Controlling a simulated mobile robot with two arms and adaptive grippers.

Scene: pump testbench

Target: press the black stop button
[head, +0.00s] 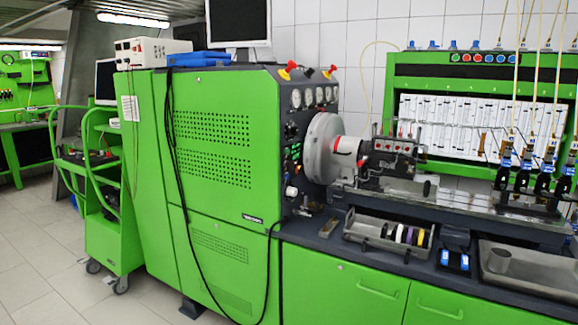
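I cannot single out the black stop button for sure. The dark control panel (318,118) on the side of the green test bench (222,140) carries a row of round gauges (308,97), a black knob (291,130), small green-lit parts (294,152) and a pale round knob (291,192). Its smaller controls are too small to tell apart. A row of small coloured buttons (484,58) sits on the top rail of the green frame at the right. Neither of my grippers shows in the head view.
A grey tray (352,232) with several rings lies on the bench ledge, below the round chuck (322,148). A black cable (178,180) hangs down the cabinet front. A green trolley (112,225) stands at the left. The tiled floor (45,275) at the front left is clear.

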